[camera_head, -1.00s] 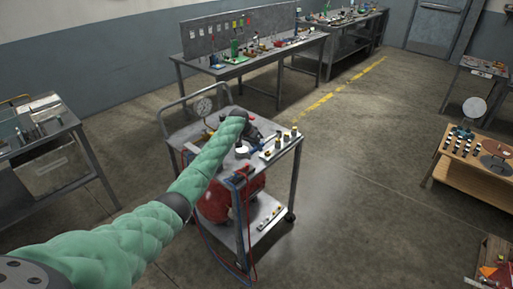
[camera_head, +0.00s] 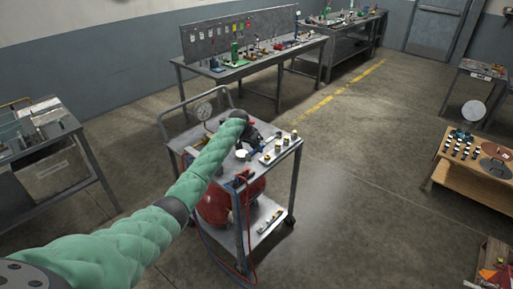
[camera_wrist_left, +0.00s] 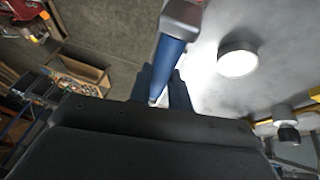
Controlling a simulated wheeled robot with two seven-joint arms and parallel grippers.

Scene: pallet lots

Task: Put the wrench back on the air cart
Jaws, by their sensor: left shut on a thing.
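The air cart (camera_head: 262,192) stands in the middle of the head view, a grey two-shelf trolley with a red tank below. My left gripper (camera_head: 250,133) is over its top shelf, mostly hidden behind my green-sleeved arm. In the left wrist view my left gripper (camera_wrist_left: 160,88) is shut on the wrench (camera_wrist_left: 171,62), which has a blue handle and a metal end pointing away. The wrench lies over or beside the grey cart top (camera_wrist_left: 225,85); I cannot tell whether it touches. My right gripper is not in view.
A workbench (camera_head: 255,66) stands behind, a metal table (camera_head: 60,130) at left and a wooden table (camera_head: 470,180) at right. The floor between is clear.

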